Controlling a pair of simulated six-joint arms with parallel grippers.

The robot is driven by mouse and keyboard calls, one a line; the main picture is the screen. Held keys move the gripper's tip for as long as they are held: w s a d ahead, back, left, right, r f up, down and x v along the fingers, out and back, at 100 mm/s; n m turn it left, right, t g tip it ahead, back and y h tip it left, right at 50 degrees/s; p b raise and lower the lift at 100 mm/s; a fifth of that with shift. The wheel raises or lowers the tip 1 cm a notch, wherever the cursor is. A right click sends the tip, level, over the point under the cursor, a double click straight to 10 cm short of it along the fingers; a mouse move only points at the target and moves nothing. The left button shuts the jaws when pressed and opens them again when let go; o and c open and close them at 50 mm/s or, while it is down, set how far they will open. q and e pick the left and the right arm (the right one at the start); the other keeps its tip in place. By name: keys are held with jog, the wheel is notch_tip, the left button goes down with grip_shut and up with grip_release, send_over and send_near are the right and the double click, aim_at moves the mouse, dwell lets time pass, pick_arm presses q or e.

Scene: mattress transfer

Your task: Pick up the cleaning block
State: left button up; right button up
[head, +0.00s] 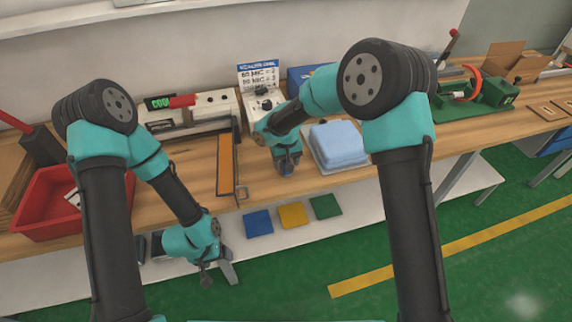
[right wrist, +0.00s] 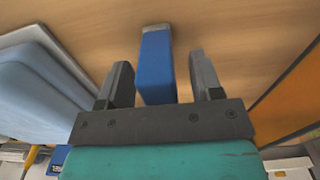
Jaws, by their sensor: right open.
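The cleaning block (right wrist: 157,68) is a blue bar with a grey end, on the wooden table. In the right wrist view it lies between the two fingers of my right gripper (right wrist: 162,78), with a gap on each side. In the head view my right gripper (head: 287,160) points down at the table, and the blue block (head: 287,170) shows partly at its tips. The right gripper is open. My left gripper (head: 218,275) hangs in front of the table edge, away from the block; its finger opening is unclear.
A light blue pad (head: 340,142) on a white tray (head: 330,166) stands just right of the block. An orange strip (head: 225,165) in a metal frame lies to the left. A red bin (head: 50,228) is at far left. Blue, yellow and green squares (head: 292,215) lie on the lower shelf.

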jog(key=c, duration=1.1)
jog(key=shift+r, duration=0.8)
jog(key=shift+s+r, duration=0.2)
jog(key=shift+r, duration=0.35)
jog(key=shift+s+r, duration=0.15)
jog(key=shift+r, duration=0.35)
jog(key=s+r, duration=0.1)
jog(key=s, duration=1.4)
jog(key=shift+s+r, duration=0.15)
jog(key=w+d+r+m, duration=0.1)
jog(key=w+d+m, duration=0.2)
jog(key=w, duration=0.4)
jog(key=w+d+r+m, duration=0.2)
jog(key=w+d+m, duration=0.1)
jog(key=w, duration=0.4)
jog(key=shift+d+m, duration=0.3)
jog(key=shift+d, duration=0.15)
